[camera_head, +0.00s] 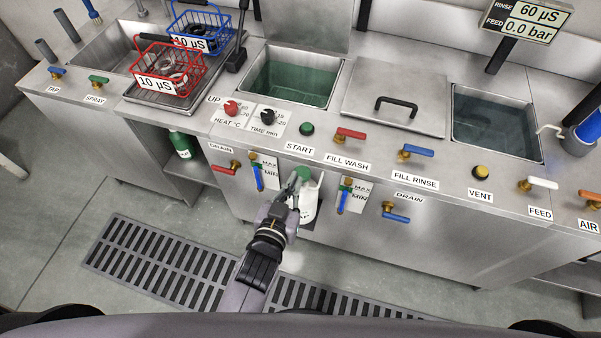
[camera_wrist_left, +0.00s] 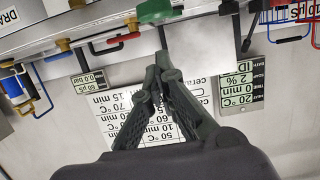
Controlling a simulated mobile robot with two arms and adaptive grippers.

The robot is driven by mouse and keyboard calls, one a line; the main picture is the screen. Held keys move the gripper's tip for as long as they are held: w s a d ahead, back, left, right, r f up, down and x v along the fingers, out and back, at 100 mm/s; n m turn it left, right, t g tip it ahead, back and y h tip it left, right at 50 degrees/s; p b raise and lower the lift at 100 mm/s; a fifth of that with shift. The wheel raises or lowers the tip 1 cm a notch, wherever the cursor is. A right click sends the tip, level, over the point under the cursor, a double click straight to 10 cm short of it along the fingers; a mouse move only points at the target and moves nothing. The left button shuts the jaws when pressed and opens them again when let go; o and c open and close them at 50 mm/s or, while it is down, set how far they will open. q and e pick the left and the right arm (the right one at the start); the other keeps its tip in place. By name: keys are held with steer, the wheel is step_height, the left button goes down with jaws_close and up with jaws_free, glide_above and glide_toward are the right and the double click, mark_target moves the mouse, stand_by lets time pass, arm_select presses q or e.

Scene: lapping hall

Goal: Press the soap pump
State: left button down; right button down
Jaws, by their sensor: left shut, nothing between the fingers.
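The soap pump is a white bottle (camera_head: 309,207) with a green pump head (camera_head: 304,172), standing upright at the front panel below the START button. My left gripper (camera_head: 292,184) is shut and empty, just left of the pump head and in front of part of the bottle. I cannot tell whether it touches the pump. In the left wrist view the closed fingertips (camera_wrist_left: 164,62) show in front of a printed white sheet. A dark green part (camera_wrist_left: 154,11) lies beyond them; I cannot tell if it is the pump head. My right gripper is not in view.
Valve handles stick out of the front panel on both sides, including a red one (camera_head: 223,170) and a blue one (camera_head: 396,217). A green bottle (camera_head: 183,146) stands on the lower shelf. Red and blue baskets are above. A floor grate (camera_head: 160,265) lies in front.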

arm_select(q)
steer(key=shift+v, duration=2)
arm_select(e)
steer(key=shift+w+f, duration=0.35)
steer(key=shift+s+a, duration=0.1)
arm_select(q)
steer(key=s+a+f+g, duration=0.2)
steer(key=s+f, duration=0.1)
steer(key=f, duration=0.7)
steer(key=s+a+f+g+y, duration=0.1)
steer(key=s+f+g, duration=0.15)
steer(key=f, duration=0.75)
steer(key=s+a+f+g, duration=0.2)
steer(key=s+f, duration=0.2)
steer(key=f, duration=0.5)
steer(key=s+a+f+g+y, duration=0.1)
steer(key=s+a+f+g, duration=0.2)
steer(key=s+a+f, duration=0.4)
steer(key=s+a+f+g+y, duration=0.2)
steer(key=s+a+f+g, duration=0.2)
steer(key=s, duration=1.1)
steer(key=a+f, duration=0.3)
steer(key=f, duration=0.3)
steer(key=shift+s+a+f+n, duration=0.25)
steer(key=shift+s+a+n, duration=0.05)
steer(key=shift+a, duration=0.05)
